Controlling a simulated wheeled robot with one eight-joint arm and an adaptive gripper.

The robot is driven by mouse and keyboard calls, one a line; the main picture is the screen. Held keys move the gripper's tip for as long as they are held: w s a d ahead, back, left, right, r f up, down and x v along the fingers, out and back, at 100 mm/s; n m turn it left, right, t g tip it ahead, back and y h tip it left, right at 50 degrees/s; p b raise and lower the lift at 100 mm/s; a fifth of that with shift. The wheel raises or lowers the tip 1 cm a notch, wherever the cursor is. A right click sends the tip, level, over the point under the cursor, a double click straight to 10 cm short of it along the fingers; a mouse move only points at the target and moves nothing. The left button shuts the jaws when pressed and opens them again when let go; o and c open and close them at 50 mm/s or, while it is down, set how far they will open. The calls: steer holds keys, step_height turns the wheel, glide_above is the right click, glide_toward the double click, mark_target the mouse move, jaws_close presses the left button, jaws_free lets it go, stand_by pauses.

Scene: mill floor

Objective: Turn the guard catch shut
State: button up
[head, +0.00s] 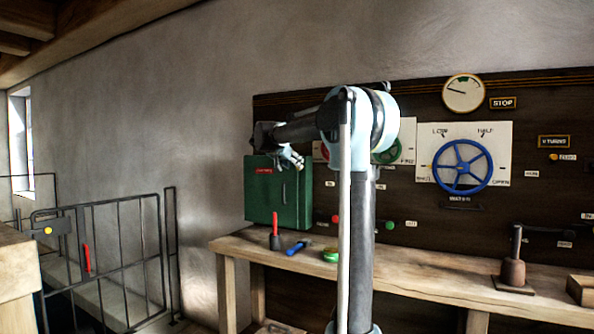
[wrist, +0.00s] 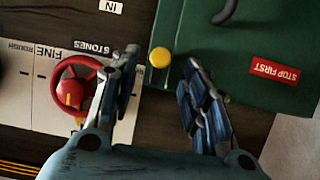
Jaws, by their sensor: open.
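The green box (head: 264,205) with a red label hangs on the dark wall board above the bench. In the wrist view, upside down, the green box (wrist: 262,35) carries a red "STOP FIRST" label (wrist: 274,68) and a dark curved handle (wrist: 228,14). A round yellow knob (wrist: 159,57), which looks like the catch, sits at its edge beside the board. My gripper (head: 291,160) is in front of the box's upper part. In the wrist view my gripper (wrist: 165,75) is open, and the yellow knob appears between its fingertips. I cannot tell the distance or any contact.
A red handwheel (wrist: 76,90) on a white plate is left of my fingers in the wrist view. A blue handwheel (head: 462,167) is farther right. The bench (head: 400,270) holds small tools. A metal gate (head: 110,250) stands at the left.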

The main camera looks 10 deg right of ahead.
steer(key=shift+x, duration=2.45)
steer(key=shift+c, duration=0.4)
jaws_close()
